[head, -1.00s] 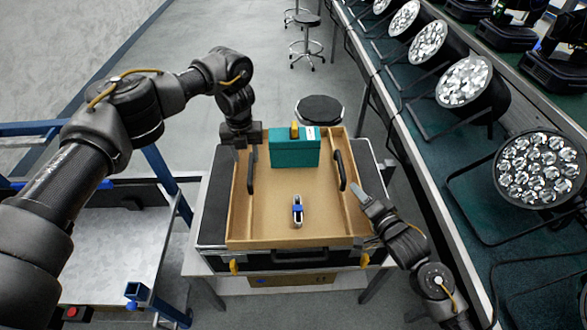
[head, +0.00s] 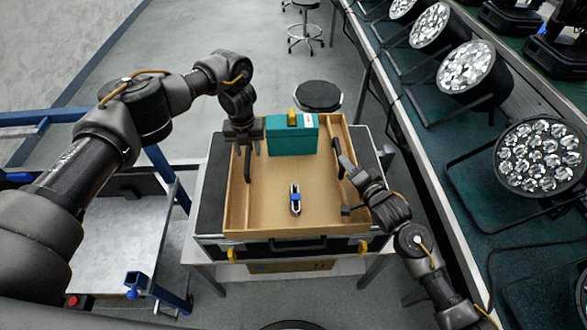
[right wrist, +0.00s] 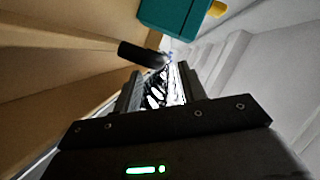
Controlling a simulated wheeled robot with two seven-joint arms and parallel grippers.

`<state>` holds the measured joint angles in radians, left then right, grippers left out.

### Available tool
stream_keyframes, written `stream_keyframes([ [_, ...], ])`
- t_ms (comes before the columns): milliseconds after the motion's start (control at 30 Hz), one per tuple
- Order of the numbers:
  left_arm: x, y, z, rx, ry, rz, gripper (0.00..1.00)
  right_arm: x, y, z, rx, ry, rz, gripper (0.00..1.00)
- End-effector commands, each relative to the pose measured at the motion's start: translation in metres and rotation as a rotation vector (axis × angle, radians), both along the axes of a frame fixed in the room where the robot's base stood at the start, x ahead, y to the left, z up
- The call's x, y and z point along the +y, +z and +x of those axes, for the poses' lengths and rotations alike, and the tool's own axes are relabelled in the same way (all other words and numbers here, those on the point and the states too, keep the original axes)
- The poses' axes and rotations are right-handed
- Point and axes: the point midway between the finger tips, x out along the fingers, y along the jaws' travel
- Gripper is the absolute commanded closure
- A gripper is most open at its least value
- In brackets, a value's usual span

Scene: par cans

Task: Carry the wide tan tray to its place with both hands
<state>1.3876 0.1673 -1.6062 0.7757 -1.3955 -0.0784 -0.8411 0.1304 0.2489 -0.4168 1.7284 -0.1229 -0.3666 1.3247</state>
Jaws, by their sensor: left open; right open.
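The wide tan tray (head: 268,213) rests on a black flight case on a table in front of me. It has a black handle on each side: the left handle (head: 248,164) and the right handle (head: 338,155). A teal box (head: 291,138) and a small silver-and-blue item (head: 295,199) are in it. My left gripper (head: 243,145) is open above the tray's left side, near the left handle. My right gripper (head: 350,190) is open by the right side. The right wrist view shows the right handle (right wrist: 142,54) just beyond its fingers (right wrist: 160,80); the handle appears ungripped.
The black flight case (head: 212,190) sticks out around the tray. A bench with several stage lights (head: 541,157) runs along the right. A blue-framed cart (head: 165,230) is at the left. A round stool (head: 318,96) stands behind the table.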

Motion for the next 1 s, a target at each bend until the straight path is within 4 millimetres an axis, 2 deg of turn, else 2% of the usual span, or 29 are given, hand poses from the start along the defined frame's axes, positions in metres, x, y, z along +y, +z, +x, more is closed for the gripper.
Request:
stream_keyframes([
  [100, 0.0, -0.021, 0.0, 0.001, 0.002, 0.002, 0.59, 0.009, -0.004, 0.019, 0.001, -0.002, 0.0, 0.59],
  [333, -0.001, -0.049, 0.0, 0.0, -0.001, 0.0, 0.59, 0.021, -0.01, 0.043, 0.001, -0.001, 0.0, 0.59],
  [500, 0.0, -0.057, 0.0, -0.001, 0.0, 0.001, 0.59, 0.024, -0.012, 0.05, -0.001, -0.001, 0.0, 0.59],
  [800, 0.0, -0.058, 0.0, -0.001, -0.001, 0.001, 0.59, 0.024, -0.012, 0.05, 0.0, -0.001, 0.0, 0.59],
  [1000, 0.0, -0.057, 0.0, -0.001, -0.001, 0.001, 0.85, 0.024, -0.012, 0.05, 0.0, -0.001, 0.0, 0.85],
])
